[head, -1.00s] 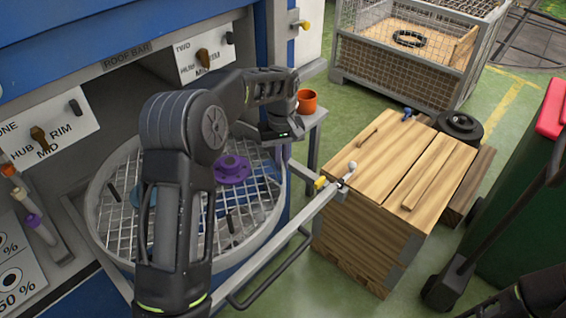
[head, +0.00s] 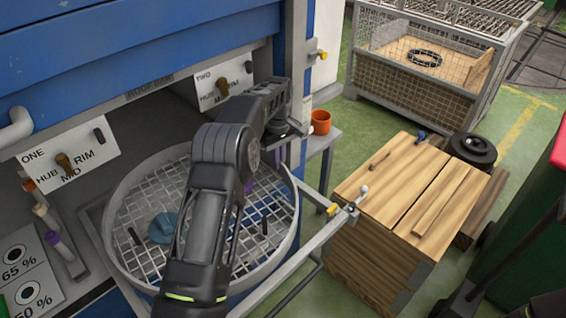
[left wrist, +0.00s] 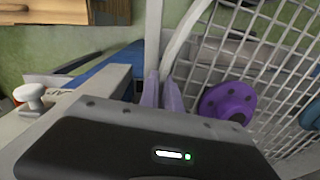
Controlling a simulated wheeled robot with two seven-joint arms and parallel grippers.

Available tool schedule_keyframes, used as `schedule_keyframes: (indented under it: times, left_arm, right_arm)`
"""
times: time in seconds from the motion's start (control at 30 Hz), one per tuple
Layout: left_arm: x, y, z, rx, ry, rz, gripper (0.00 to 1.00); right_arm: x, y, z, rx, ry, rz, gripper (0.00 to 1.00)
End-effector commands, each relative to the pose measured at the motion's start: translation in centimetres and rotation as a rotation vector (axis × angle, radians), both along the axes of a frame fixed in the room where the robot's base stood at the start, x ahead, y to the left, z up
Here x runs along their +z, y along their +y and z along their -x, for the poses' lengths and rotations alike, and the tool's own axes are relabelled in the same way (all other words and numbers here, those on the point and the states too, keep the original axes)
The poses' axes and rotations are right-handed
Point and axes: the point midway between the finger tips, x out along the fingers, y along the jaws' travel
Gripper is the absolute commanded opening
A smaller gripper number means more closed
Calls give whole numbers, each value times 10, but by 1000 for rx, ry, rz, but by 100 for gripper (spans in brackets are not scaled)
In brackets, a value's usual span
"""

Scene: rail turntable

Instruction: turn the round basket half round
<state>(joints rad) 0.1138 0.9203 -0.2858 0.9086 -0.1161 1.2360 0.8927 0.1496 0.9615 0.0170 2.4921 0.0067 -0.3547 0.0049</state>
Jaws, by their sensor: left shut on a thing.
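The round basket (head: 117,215) is a grey drum with a wire-grid floor, set in the opening of the blue machine. A teal disc (head: 163,228) lies on the grid at the left. A purple flanged hub (left wrist: 227,104) shows on the grid in the left wrist view; in the head view my arm mostly hides it. My left gripper (head: 283,156) is at the basket's far right side. In the left wrist view its purple fingertips (left wrist: 163,92) are closed at the pale rim (left wrist: 183,38). My right gripper is out of view.
A grey rail frame with a white-knobbed latch (head: 358,197) runs along the basket's right side, close to the gripper. A wooden crate (head: 410,185) stands right of it. An orange cup (head: 320,122) sits on a small stand behind. Signs and knobs line the machine front.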

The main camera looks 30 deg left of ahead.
Motion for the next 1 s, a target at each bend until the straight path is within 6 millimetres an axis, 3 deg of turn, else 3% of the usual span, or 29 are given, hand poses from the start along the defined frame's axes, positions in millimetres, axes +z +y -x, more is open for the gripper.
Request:
schedule_keyframes:
  times: [0.6, 0.63, 0.87, 1.0]
  left_arm:
    - [0, 8, -4, 33, -1, 0, 0]
    - [0, 8, -4, 32, -1, 0, 9]
    - [0, 8, -3, 32, -1, 0, 28]
    - [0, 8, -3, 32, 0, 0, 29]
  right_arm:
    - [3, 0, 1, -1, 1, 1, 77]
    - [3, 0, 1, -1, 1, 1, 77]
    - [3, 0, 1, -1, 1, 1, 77]
    - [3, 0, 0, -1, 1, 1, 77]
